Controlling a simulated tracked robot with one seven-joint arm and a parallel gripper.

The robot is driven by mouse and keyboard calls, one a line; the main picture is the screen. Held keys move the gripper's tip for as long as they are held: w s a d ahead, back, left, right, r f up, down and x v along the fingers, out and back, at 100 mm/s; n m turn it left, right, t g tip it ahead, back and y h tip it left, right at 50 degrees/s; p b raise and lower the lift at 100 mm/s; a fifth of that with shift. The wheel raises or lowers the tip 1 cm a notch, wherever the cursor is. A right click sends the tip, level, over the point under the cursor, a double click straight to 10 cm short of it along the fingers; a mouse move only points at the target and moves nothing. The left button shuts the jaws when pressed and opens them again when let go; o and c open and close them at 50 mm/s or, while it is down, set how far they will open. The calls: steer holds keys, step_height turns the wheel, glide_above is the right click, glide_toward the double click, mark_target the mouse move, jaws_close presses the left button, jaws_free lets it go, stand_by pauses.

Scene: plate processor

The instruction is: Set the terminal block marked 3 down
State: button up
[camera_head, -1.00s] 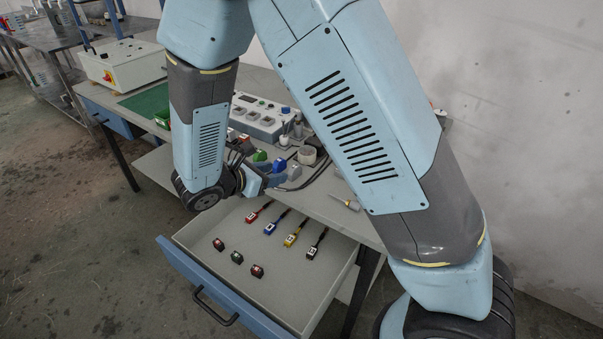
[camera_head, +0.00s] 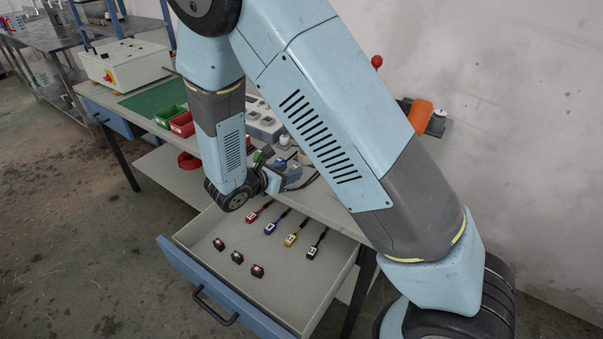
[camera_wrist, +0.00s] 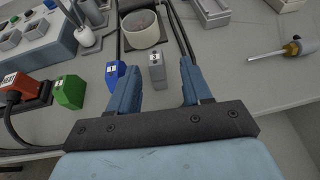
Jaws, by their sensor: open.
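A small grey terminal block (camera_wrist: 157,72) with a white label stands on the grey table in the wrist view; I take it as the one marked 3, though its digit is hard to read. It appears between the two blue fingers of my open gripper (camera_wrist: 160,80), with clear gaps on both sides. A blue terminal block (camera_wrist: 115,75) is just left of the left finger, and a green one (camera_wrist: 70,91) is further left. In the head view my gripper (camera_head: 273,181) is low over the table, partly hidden by its own wrist.
A white round cup (camera_wrist: 143,28) and dark cables stand behind the grey block. A red plug (camera_wrist: 20,85) is at left, a screwdriver (camera_wrist: 290,49) at right. Below the table, an open drawer (camera_head: 205,277) holds several labelled connectors. Bare tabletop lies right of the gripper.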

steer(key=x, duration=0.5)
steer(key=shift+w+a+f, duration=0.1)
steer(key=shift+a+f, duration=0.05)
steer(key=shift+a, duration=0.05)
steer(key=shift+c, duration=0.3)
jaws_close()
